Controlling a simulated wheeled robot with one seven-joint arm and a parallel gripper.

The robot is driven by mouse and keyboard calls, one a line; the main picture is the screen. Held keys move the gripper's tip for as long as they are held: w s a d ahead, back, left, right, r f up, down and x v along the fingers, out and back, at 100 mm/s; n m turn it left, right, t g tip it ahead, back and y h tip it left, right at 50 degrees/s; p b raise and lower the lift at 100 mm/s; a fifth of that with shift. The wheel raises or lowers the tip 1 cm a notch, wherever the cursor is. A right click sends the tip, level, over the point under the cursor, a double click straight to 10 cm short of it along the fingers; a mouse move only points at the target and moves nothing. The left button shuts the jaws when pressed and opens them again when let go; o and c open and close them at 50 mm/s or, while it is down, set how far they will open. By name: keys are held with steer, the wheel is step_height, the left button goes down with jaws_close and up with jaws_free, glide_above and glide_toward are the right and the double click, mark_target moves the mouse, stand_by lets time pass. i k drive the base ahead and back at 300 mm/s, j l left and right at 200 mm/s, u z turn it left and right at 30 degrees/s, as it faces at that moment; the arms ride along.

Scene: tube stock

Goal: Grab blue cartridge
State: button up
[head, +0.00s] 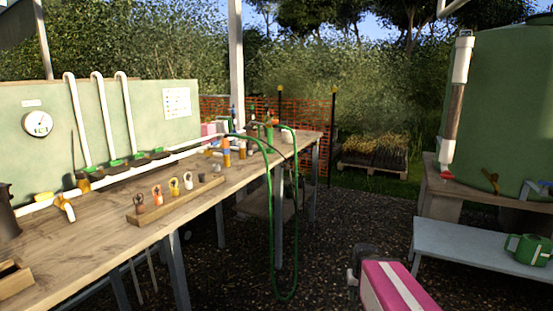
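I cannot clearly make out a blue cartridge. A small blue upright piece (233,111) shows at the far end of the wooden workbench (105,252), beside the white post, too small to identify. Orange-brown cylinders (227,158) stand near that end, close to the green hose. A pink and white part, which seems to be my arm, shows at the bottom right with a dark rounded end. No gripper fingers are visible, so I cannot see whether anything is held.
A wooden rack (176,202) with several small coloured fittings sits on the bench's front edge. A green hose (272,245) loops down from the bench. A grey-blue bench (470,250) with a green watering can (528,249) is at right. Gravel (235,265) lies open between.

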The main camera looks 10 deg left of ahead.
mark_target(234, 143)
steer(key=i+u, duration=0.1)
steer(key=u, duration=0.65)
steer(key=i+l+u, duration=0.15)
steer(key=u, duration=0.2)
